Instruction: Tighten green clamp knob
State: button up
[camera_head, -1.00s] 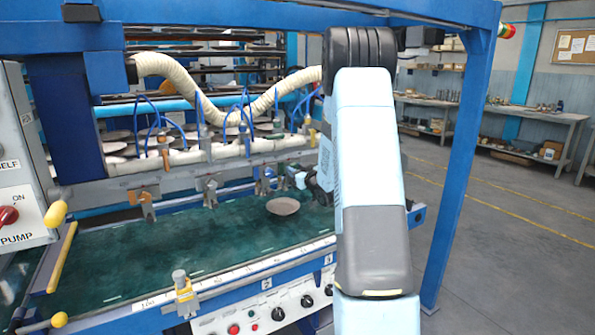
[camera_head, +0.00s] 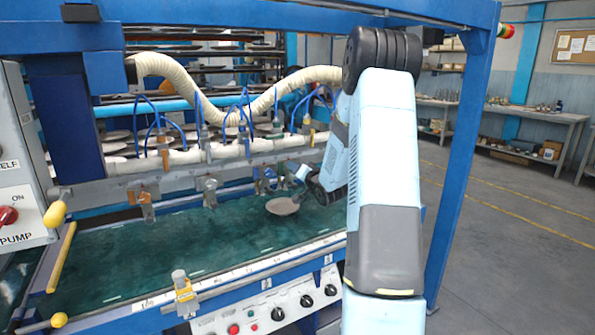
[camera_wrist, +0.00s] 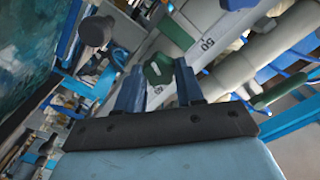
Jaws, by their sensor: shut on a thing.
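The green clamp knob (camera_wrist: 158,70) shows in the wrist view at upper centre, beside a pale bar marked 50. My gripper (camera_wrist: 160,82) has its two blue fingers on either side of the knob and is shut on it. In the head view my arm reaches down to the right end of the machine's clamp rail (camera_head: 200,178). The knob cannot be made out there, and the fingertips are too small to tell clearly.
A round plate (camera_head: 282,206) lies on the green bed (camera_head: 170,250) close to my wrist. A ribbed cream hose (camera_head: 205,105) and blue tubes hang above the rail. A blue frame post (camera_head: 462,170) stands right of my arm. A grey round knob (camera_wrist: 95,32) is left of my fingers.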

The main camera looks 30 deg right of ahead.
jog(key=shift+s+d+f+m, duration=0.1)
jog(key=shift+f+m, duration=0.05)
jog(key=shift+m, duration=2)
jog(key=shift+w+f+m, duration=0.1)
jog(key=shift+m, duration=2.1)
jog(key=shift+s+d+f+m, duration=0.1)
jog(key=shift+f+m, duration=0.05)
jog(key=shift+m, duration=2)
jog(key=o, duration=0.7)
jog(key=shift+f, duration=0.1)
jog(key=o, duration=0.3)
jog(key=shift+a+r, duration=0.1)
jog(key=shift+r, duration=0.1)
jog(key=shift+o, duration=0.2)
jog(key=s, duration=1.3)
jog(key=shift+s+d, duration=0.2)
jog(key=shift+s, duration=0.15)
